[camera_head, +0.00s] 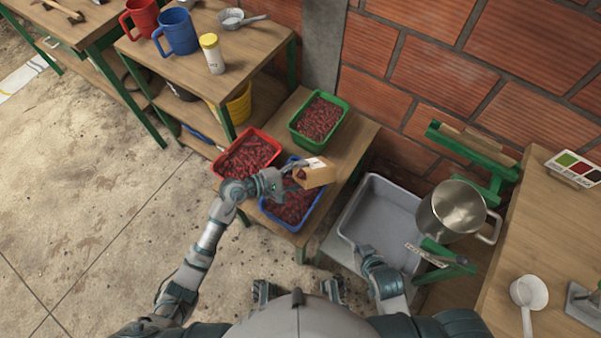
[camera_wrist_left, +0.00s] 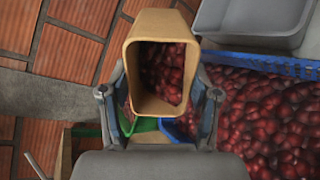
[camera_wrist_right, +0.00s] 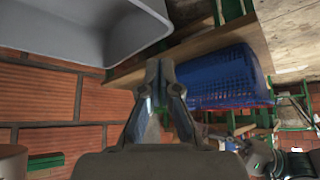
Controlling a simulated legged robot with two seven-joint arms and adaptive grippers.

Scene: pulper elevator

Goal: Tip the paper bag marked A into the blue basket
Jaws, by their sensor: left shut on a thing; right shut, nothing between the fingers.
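The brown paper bag (camera_head: 316,172) is held on its side at the far edge of the blue basket (camera_head: 284,222). My left gripper (camera_head: 286,181) is shut on the bag. In the left wrist view the bag (camera_wrist_left: 159,107) sits between the fingers, its open mouth facing the camera, with dark red cherries inside. The blue basket (camera_wrist_left: 262,63) beside it holds many cherries. The letter on the bag cannot be read. My right gripper (camera_head: 369,254) is shut and empty over the near edge of the grey tub. The right wrist view shows its closed fingers (camera_wrist_right: 160,72) and the blue basket's side (camera_wrist_right: 222,78).
A red basket (camera_head: 272,139) and a green basket (camera_head: 343,114), both with cherries, stand beside the blue one on the low bench. The grey tub (camera_head: 385,190) and a steel pot (camera_head: 455,208) are to the right. A brick wall (camera_head: 440,75) stands behind.

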